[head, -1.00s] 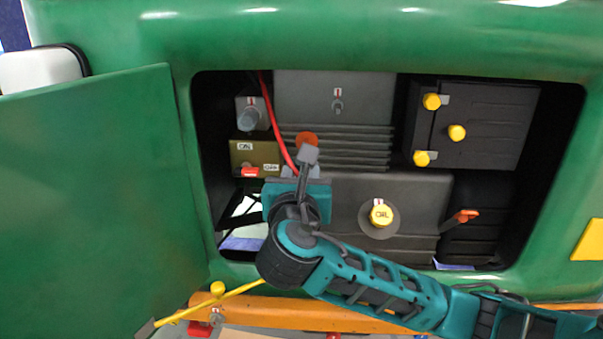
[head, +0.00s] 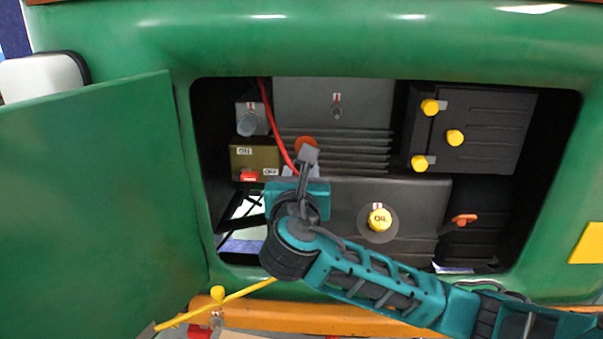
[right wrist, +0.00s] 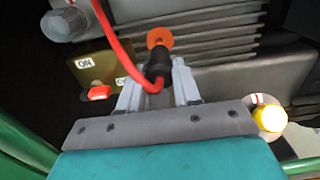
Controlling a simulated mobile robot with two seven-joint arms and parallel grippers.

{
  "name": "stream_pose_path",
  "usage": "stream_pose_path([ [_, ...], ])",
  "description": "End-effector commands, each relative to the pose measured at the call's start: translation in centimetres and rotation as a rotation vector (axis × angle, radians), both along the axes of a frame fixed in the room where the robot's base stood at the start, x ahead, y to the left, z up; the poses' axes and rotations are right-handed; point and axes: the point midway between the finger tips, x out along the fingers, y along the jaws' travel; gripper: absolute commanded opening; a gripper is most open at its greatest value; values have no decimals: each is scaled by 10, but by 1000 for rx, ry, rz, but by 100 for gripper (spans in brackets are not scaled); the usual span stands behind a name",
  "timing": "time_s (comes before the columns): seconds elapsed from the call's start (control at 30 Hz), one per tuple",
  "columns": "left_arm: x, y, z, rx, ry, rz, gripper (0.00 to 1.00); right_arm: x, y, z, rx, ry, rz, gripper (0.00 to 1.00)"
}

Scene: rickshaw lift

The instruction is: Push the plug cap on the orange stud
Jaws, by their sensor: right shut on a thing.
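The orange stud (head: 306,143) shows as an orange disc at the ribbed grey engine block in the head view, and also in the right wrist view (right wrist: 159,38). The black plug cap (right wrist: 157,68), on the end of a red cable (right wrist: 118,50), is between the fingers of my right gripper (right wrist: 158,82), which is shut on it. The cap's far end overlaps the orange stud's lower edge in the picture; I cannot tell whether it is seated. In the head view my right gripper (head: 302,170) hides the cap. My left gripper is not in view.
The green body frames the open engine bay, with its door (head: 95,200) swung left. Around are a switch box (head: 254,158) with a red switch, a yellow oil cap (head: 380,219), an orange lever (head: 464,220) and a black box (head: 480,130) with yellow knobs.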

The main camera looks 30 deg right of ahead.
Motion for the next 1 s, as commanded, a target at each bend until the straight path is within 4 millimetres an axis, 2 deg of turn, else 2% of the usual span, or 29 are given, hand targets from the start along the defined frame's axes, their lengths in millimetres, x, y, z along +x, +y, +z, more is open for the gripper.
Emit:
stream_pose_path([
  [1.0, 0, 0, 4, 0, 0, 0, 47, 18, -11, 0, 1, -1, 0, 6],
])
